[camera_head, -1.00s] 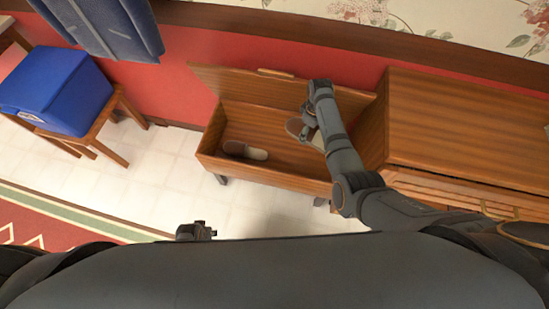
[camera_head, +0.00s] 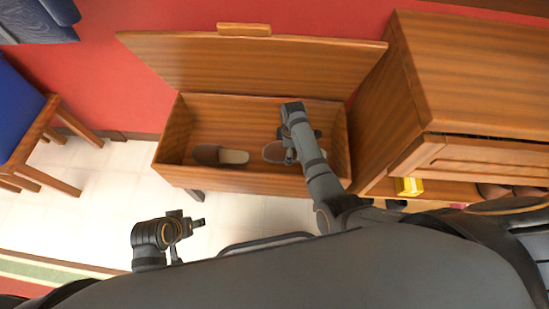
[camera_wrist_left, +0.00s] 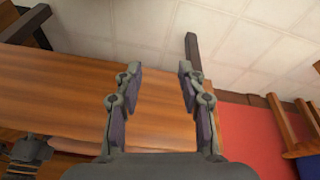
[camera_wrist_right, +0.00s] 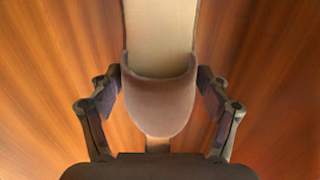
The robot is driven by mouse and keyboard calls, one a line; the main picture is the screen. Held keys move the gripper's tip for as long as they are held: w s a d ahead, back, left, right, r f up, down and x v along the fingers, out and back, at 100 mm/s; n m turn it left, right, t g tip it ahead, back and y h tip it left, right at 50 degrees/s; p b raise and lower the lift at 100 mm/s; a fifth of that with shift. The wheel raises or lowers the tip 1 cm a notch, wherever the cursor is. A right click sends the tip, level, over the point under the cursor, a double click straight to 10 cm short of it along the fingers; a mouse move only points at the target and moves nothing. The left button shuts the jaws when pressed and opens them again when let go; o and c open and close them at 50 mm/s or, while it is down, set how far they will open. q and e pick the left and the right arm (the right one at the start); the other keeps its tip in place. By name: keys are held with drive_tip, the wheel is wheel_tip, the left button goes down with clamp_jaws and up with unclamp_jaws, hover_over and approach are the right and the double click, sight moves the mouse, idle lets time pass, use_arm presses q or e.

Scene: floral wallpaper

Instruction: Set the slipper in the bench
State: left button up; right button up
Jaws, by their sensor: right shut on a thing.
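The wooden bench (camera_head: 250,182) is an open box in the head view, its lid (camera_head: 250,65) raised against the red wall. One brown slipper with a beige insole (camera_head: 208,154) lies inside on the left. A second slipper (camera_head: 274,152) is inside on the right, partly hidden by my right arm. My right gripper (camera_wrist_right: 160,85) is shut on this second slipper, with a finger on each side of its brown toe. I cannot tell whether its sole touches the bench floor. My left gripper (camera_head: 190,224) is open and empty in front of the bench; its spread fingers show in the left wrist view (camera_wrist_left: 158,80).
A wooden cabinet (camera_head: 480,75) stands close to the bench's right side, with a yellow box (camera_head: 409,186) and brown footwear (camera_head: 492,191) on its low shelf. A wooden stool (camera_head: 40,130) with a blue thing on it is at left. Tiled floor is free between.

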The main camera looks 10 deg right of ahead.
wheel_tip(320, 180, down, 3)
drive_tip(key=shift+w+r+b, duration=0.1)
drive_tip(key=shift+b, duration=0.25)
wheel_tip(320, 180, down, 2)
drive_tip(key=shift+f+b, duration=0.2)
drive_tip(key=shift+b, duration=0.55)
drive_tip(key=shift+f+b, duration=0.35)
drive_tip(key=shift+f, duration=0.35)
drive_tip(key=shift+r, duration=0.1)
use_arm(q)
drive_tip(key=w+t, duration=0.1)
drive_tip(key=w+f+t, duration=0.1)
drive_tip(key=w+d+t, duration=0.1)
drive_tip(key=shift+w+f, duration=0.3)
drive_tip(key=shift+w, duration=0.05)
drive_tip(key=shift+w, duration=0.1)
use_arm(e)
drive_tip(key=o, duration=1.2)
use_arm(q)
drive_tip(key=shift+w+a+r+t, duration=0.1)
drive_tip(key=shift+w+r+t, duration=0.05)
drive_tip(key=shift+t, duration=0.15)
